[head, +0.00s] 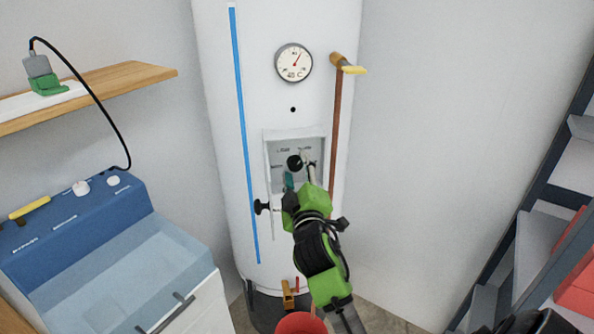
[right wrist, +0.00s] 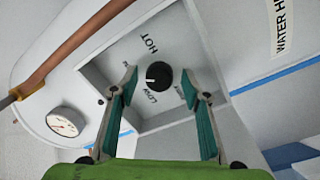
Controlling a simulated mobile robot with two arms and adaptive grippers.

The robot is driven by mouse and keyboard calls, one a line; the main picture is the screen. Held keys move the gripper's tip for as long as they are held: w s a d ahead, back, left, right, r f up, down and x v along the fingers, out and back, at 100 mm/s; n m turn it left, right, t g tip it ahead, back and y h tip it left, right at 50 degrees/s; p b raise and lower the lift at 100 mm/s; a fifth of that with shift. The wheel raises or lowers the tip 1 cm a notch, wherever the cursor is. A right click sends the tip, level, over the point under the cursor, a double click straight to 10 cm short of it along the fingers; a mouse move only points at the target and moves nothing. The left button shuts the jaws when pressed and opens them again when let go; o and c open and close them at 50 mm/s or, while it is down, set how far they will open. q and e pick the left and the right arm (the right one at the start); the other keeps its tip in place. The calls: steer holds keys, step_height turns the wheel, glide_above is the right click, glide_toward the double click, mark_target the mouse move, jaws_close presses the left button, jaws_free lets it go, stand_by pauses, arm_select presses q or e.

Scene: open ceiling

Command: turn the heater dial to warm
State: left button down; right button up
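The heater dial is a small black knob (head: 295,162) in a recessed panel (head: 283,152) on the front of the white water heater (head: 222,100). In the right wrist view the dial (right wrist: 159,75) shows close up, with HOT and other, less readable words around it. A small pale mark shows on its lower left side. My right gripper (head: 301,175) is at the panel. In the right wrist view its teal fingers (right wrist: 159,80) are spread apart on either side of the dial, with gaps between. My left gripper is not in view.
A round temperature gauge (head: 293,63) sits above the panel. A copper pipe (head: 336,130) runs down right of it, and a black-handled valve (head: 262,207) sticks out lower left. A blue washing unit (head: 75,225) stands left and a dark shelf rack (head: 535,215) right.

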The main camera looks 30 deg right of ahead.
steer(key=v, duration=1.2)
stand_by(0.3)
